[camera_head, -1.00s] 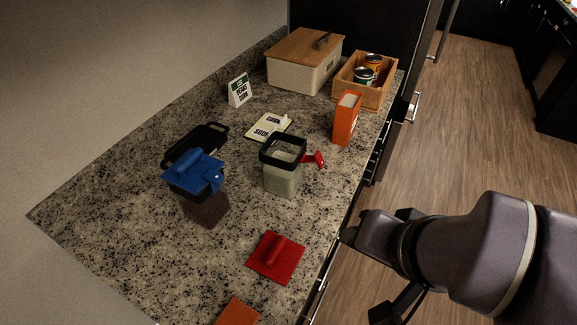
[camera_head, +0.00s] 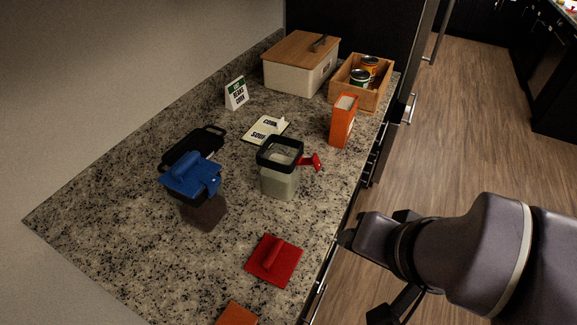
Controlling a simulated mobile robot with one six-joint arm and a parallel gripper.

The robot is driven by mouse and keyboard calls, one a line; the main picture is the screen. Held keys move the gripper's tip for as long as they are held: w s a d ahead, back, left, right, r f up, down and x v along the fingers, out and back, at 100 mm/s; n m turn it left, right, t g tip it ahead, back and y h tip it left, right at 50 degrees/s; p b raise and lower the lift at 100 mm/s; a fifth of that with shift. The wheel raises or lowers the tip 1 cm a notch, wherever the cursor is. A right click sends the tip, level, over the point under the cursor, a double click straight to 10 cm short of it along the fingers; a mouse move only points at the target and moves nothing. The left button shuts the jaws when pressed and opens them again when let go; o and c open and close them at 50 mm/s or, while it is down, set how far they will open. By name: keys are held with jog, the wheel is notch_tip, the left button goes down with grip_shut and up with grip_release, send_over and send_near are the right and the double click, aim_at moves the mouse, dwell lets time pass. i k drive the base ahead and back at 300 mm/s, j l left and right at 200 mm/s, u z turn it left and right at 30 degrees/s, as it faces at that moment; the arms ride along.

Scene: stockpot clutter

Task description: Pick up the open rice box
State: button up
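An open, clear-sided box (camera_head: 279,181) with a black rim stands upright on the granite counter, with pale contents that look like rice. A red clasp or handle (camera_head: 312,162) sticks out at its right side. A red square lid with a grip (camera_head: 273,260) lies flat on the counter in front of it. My gripper (camera_head: 352,238) is at the end of the grey arm, past the counter's right edge, to the right of and apart from the open box. Its fingers do not show clearly, and I see nothing held.
Behind are a black tray (camera_head: 192,146), a soup card (camera_head: 266,130), an orange carton (camera_head: 343,121), a wooden crate with cans (camera_head: 372,99) and a wooden-lidded bin (camera_head: 292,78). The front left counter (camera_head: 130,255) is clear.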

aim_at(343, 121)
jog(key=i+l+u, duration=0.4)
jog(key=l+u, duration=0.2)
jog(key=i+l+u, duration=0.15)
jog(key=l+u, duration=0.2)
jog(key=i+l+u, duration=0.1)
jog(key=l+u, duration=0.5)
jog(key=l, duration=0.15)
jog(key=i, duration=0.05)
